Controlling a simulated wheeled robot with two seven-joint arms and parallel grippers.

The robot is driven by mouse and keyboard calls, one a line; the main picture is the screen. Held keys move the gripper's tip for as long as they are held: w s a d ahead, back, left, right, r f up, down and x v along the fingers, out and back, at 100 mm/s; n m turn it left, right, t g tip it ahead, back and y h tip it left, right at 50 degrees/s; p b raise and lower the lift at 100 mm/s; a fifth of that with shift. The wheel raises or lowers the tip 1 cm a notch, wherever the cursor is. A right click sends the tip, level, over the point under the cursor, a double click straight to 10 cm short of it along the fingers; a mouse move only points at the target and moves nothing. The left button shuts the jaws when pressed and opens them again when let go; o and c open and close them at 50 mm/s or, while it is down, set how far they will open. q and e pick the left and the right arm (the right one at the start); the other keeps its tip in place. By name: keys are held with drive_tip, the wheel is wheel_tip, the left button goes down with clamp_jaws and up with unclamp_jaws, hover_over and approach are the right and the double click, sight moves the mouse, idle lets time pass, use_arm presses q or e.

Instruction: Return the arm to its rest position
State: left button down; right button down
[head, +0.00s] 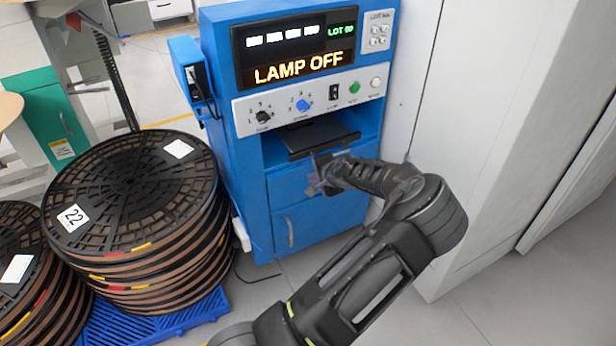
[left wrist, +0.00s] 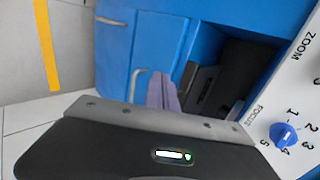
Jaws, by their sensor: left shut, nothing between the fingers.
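My left gripper (head: 318,184) is in front of the blue machine (head: 232,150), just below its open bay and near the upper cabinet door. Its fingers are shut and empty. In the left wrist view the closed fingers (left wrist: 163,92) point toward the blue doors, with the dark bay to their right. My left arm (head: 350,290) reaches up from the bottom of the head view and bends at the right. My right gripper is not in view.
The machine's display (head: 295,58) reads LAMP OFF. Its control panel (head: 325,97) has knobs; a blue knob (left wrist: 284,134) is close in the wrist view. Stacked reels (head: 135,200) stand on a blue pallet (head: 150,325) at left. A white cabinet (head: 480,130) stands at right.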

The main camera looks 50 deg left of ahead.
use_arm(q)
drive_tip(key=shift+v, duration=0.85)
drive_tip(key=shift+f, duration=0.15)
drive_tip(key=s+d+f+n+g+h+p, duration=0.25)
drive_tip(key=s+d+f+h+p, duration=0.3)
drive_tip(key=s+d+f, duration=1.25)
drive_tip(key=s+d+r+n+h+p, duration=0.1)
drive_tip(key=s+d+r+h, duration=0.1)
drive_tip(key=d, duration=0.8)
drive_tip(key=s+d+r+h+p, duration=0.1)
drive_tip(key=s+d+r+h, duration=0.2)
drive_tip(key=d, duration=0.7)
drive_tip(key=s+d+r+n+h+p, duration=0.1)
drive_tip(key=s+d+r+h, duration=0.1)
drive_tip(key=d, duration=0.8)
drive_tip(key=shift+s+d+r+n+h, duration=0.2)
drive_tip(key=shift+s+r+n+h, duration=0.15)
drive_tip(key=shift+s+r, duration=0.4)
drive_tip(key=shift+t, duration=0.25)
